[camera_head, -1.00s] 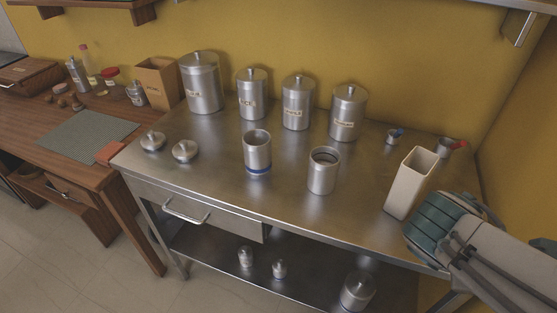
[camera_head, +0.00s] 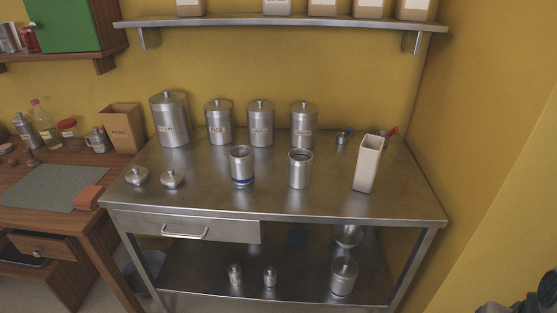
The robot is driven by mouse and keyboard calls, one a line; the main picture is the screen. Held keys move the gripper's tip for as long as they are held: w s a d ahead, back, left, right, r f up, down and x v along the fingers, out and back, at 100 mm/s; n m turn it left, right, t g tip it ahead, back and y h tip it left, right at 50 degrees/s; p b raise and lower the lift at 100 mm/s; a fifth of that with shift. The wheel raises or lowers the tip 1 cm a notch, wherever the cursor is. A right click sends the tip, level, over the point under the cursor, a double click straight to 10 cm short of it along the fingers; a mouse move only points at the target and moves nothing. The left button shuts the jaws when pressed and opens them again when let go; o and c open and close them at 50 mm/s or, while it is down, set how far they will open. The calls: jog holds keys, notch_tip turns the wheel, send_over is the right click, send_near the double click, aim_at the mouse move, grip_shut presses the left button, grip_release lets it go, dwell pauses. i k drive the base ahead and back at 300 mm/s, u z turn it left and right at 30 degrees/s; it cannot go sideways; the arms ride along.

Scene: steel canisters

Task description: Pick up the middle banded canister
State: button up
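An open steel canister with a blue band near its base (camera_head: 241,166) stands upright on the steel table, left of its middle. It is the only canister where I clearly see a coloured band. A second open canister (camera_head: 300,169), with no coloured band that I can make out, stands to its right. Behind them is a row of lidded, labelled canisters: a large one (camera_head: 170,120) at left, then three smaller ones (camera_head: 218,122), (camera_head: 260,124) and (camera_head: 303,126). My gripper is not in view; only a dark bit of my arm shows at the bottom right corner.
Two loose lids (camera_head: 136,176), (camera_head: 172,179) lie at the table's (camera_head: 270,207) left front. A tall cream container (camera_head: 368,163) stands at right, with small cups (camera_head: 342,138) behind it. The steel shelf (camera_head: 280,25) hangs above. The table's front strip is clear.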

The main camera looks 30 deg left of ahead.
aim_at(242, 166)
jog(key=z, duration=1.05)
jog(key=i, duration=0.9)
jog(key=u, duration=3.45)
jog(key=i, duration=0.5)
jog(key=z, duration=0.05)
